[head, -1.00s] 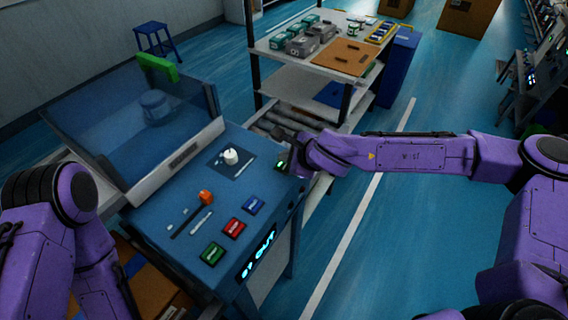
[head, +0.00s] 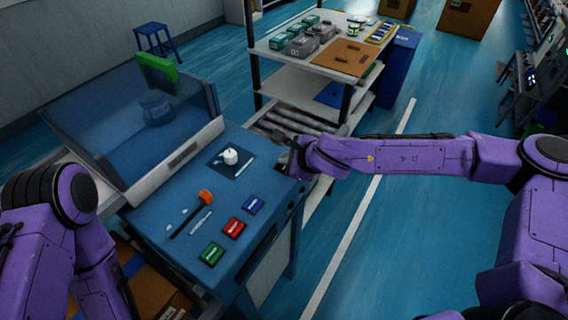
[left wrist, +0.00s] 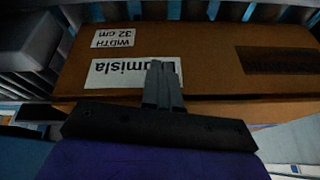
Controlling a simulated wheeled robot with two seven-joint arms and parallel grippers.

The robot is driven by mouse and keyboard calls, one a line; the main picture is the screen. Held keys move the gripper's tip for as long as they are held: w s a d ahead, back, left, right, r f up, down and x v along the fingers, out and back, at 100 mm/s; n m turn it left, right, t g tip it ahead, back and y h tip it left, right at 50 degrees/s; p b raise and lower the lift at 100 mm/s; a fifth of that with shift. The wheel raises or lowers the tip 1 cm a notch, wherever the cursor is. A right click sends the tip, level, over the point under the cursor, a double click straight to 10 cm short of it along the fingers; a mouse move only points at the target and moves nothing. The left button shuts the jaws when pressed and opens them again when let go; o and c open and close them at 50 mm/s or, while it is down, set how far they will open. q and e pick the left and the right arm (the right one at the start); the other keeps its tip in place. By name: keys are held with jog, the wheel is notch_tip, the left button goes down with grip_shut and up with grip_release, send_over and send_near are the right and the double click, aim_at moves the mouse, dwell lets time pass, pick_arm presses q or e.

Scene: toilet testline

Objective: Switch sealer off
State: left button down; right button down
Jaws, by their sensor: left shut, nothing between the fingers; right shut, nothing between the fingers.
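The blue sealer (head: 170,240) stands at the left of the head view. Its top carries a white knob (head: 230,156), an orange-handled slider (head: 205,196), and a blue button (head: 253,204), red button (head: 234,227) and green button (head: 211,253). The front display (head: 257,252) is dark. My right gripper (head: 289,160) is shut and empty at the sealer's far right corner; it covers that spot, and I cannot tell whether it touches. My left gripper (left wrist: 159,72) is shut and empty, in front of a cardboard box (left wrist: 210,65) in the left wrist view.
A roller conveyor (head: 300,122) lies behind my right gripper. A shelf table (head: 300,75) with boxes stands beyond.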

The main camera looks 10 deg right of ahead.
jog(key=shift+r, duration=0.1)
jog(key=shift+r+p, duration=0.45)
jog(key=shift+p, duration=0.15)
jog(key=shift+r, duration=0.1)
notch_tip(320, 180, up, 6)
jog(key=p, duration=0.5)
jog(key=shift+p, duration=0.4)
